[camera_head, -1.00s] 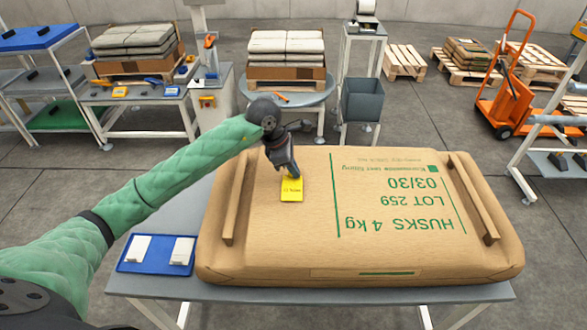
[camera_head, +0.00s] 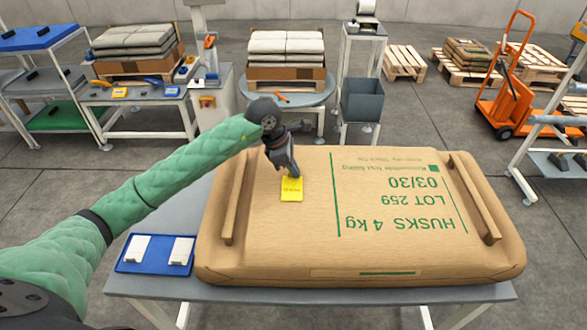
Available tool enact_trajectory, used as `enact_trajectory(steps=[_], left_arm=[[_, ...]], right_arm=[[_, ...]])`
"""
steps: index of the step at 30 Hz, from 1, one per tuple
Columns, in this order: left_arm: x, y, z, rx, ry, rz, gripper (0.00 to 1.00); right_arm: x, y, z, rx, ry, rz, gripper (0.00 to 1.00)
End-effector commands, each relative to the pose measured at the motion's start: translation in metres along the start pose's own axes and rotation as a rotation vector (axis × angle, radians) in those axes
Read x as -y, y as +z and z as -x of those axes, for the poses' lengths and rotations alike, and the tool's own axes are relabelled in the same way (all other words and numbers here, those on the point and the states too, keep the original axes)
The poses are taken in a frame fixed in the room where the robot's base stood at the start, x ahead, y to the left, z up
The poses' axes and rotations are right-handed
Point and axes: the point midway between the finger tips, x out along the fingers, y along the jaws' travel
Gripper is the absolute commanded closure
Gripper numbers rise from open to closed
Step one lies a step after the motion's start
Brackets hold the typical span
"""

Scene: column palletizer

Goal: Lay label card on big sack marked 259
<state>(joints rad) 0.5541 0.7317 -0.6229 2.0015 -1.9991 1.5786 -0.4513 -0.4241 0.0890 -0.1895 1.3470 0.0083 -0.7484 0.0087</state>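The big brown sack (camera_head: 290,240) lies flat on a grey table, with upside-down green print reading HUSKS 4 kg, LOT 259 and 03/30. The yellow label card (camera_head: 291,190) is at the left part of the sack's top face, left of the green line. My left gripper (camera_head: 295,174) points down over the card's far edge, its fingers together at that edge and hiding it. Whether the card lies fully flat on the sack is hard to tell. My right gripper is not in view.
A blue tray (camera_head: 124,266) with two white cards stands on the table (camera_head: 400,293) left of the sack. Raised strips (camera_head: 230,205) run along the sack's left and right sides. Behind are a round stand with sacks, a grey bin (camera_head: 362,100) and an orange pallet truck (camera_head: 505,95).

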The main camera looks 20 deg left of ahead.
Motion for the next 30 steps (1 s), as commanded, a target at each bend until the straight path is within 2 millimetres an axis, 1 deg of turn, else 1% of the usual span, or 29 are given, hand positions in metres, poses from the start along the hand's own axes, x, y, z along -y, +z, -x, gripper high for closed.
enact_trajectory(steps=[13, 15, 17, 26, 30], left_arm=[[0.0, -0.0002, -0.0003, 0.0, 0.0, 0.0, 1.0], [0.0, -0.0002, -0.0003, 0.0, 0.0, 0.0, 0.83], [-0.0001, -0.0002, -0.0003, 0.0, 0.0, 0.0, 0.71], [-0.0001, -0.0002, -0.0003, 0.0, 0.0, 0.0, 0.71], [-0.0001, -0.0002, -0.0003, 0.0, 0.0, 0.0, 0.71]], right_arm=[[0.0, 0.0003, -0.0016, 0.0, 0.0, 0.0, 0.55], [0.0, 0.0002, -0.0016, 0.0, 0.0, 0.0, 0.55], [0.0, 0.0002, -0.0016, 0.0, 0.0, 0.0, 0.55], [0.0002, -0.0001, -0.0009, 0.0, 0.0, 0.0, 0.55], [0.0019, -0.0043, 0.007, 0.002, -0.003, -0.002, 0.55]])
